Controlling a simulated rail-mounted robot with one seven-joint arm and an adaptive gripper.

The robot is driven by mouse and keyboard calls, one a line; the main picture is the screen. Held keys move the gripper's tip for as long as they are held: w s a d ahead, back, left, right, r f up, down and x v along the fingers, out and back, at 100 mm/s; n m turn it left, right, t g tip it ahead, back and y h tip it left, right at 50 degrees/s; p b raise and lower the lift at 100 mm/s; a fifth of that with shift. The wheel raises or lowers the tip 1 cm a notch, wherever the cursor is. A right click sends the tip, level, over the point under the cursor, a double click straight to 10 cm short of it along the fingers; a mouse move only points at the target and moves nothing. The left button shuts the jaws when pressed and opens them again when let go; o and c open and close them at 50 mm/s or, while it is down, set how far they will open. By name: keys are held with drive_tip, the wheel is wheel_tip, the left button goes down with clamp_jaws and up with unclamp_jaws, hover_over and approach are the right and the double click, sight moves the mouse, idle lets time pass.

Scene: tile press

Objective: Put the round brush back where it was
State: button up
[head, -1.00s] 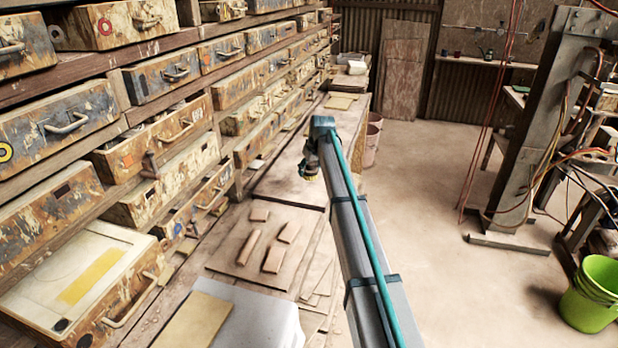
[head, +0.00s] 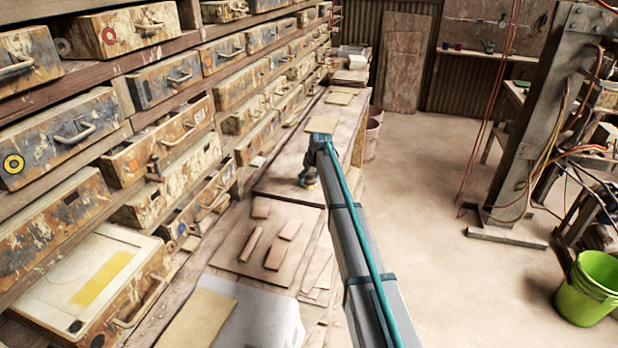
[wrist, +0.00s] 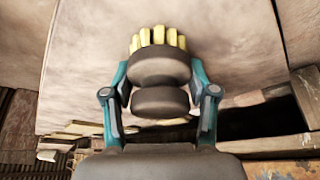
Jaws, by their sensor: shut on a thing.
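My gripper (head: 309,176) is at the end of the outstretched arm, over the pale board on the bench. In the wrist view my gripper (wrist: 160,88) has its teal fingers closed on both sides of the round brush (wrist: 160,68). The brush has a dark, rounded two-part body and short yellow bristles that point away from the wrist. In the head view a small yellowish bit of the brush (head: 311,186) shows under the gripper. I cannot tell whether the bristles touch the board.
The bench board (head: 275,183) around the gripper is mostly clear. Nearer lie several clay tiles (head: 283,240) and a grey cloth (head: 262,312). Stained drawers (head: 155,135) line the left, some pulled out. A green bucket (head: 590,290) stands on the floor at right.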

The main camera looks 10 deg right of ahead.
drive_tip(key=shift+f, duration=0.15)
drive_tip(key=o, duration=1.1)
drive_tip(key=shift+r, duration=0.3)
drive_tip(key=b+v, duration=0.3)
drive_tip(key=v, duration=0.8)
drive_tip(key=shift+s+d+r, duration=0.1)
drive_tip(key=shift+s+r, duration=0.05)
drive_tip(key=shift+r, duration=0.25)
